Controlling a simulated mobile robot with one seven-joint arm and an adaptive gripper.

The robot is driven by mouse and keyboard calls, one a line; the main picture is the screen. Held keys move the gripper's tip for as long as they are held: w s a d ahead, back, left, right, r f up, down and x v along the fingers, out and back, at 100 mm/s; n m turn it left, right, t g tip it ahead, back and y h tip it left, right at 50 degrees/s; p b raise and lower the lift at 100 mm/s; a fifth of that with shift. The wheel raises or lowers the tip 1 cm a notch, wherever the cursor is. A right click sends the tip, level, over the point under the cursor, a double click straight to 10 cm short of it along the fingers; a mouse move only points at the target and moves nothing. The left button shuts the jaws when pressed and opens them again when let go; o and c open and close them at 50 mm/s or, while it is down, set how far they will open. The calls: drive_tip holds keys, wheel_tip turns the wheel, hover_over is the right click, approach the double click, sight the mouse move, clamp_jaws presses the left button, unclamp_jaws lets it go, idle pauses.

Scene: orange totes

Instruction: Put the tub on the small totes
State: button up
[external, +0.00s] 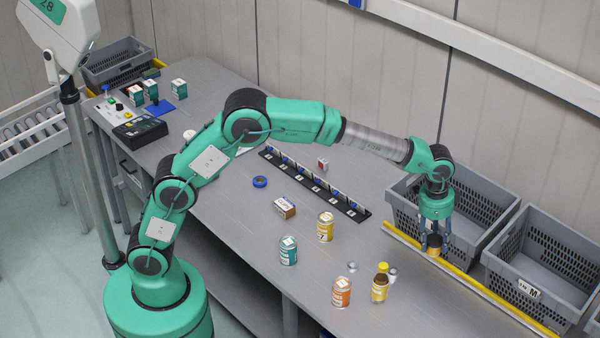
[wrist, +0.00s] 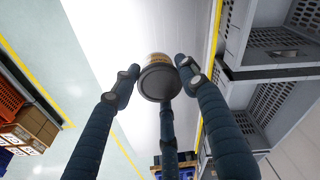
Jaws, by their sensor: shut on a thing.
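The tub (external: 434,251) is small and round, with an orange-yellow side and a dark grey end. My gripper (external: 435,241) is shut on it and points down, holding it near the yellow strip in front of the grey totes. In the wrist view the tub (wrist: 158,83) sits between the fingers of my gripper (wrist: 156,78), its dark round end facing the camera. Two grey slatted totes stand along the back right: one behind my gripper (external: 405,207) and one at the far right (external: 560,245), which bears a label with an M. Both look empty where visible.
A yellow strip (external: 470,282) runs along the front of the totes. A yellow can (external: 325,227), a teal can (external: 288,250), an orange can (external: 341,292) and a yellow bottle (external: 380,284) stand on the grey table. A black divided rack (external: 313,184) lies behind them.

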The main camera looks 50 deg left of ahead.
wheel_tip(320, 180, down, 18)
drive_tip(key=shift+s, duration=0.1)
idle(0.4)
drive_tip(key=shift+f+b, duration=0.35)
drive_tip(key=shift+f, duration=2.75)
drive_tip(key=shift+f, duration=1.85)
drive_tip(key=shift+f+b, duration=0.15)
drive_tip(key=shift+b, duration=0.15)
drive_tip(key=o, duration=1.2)
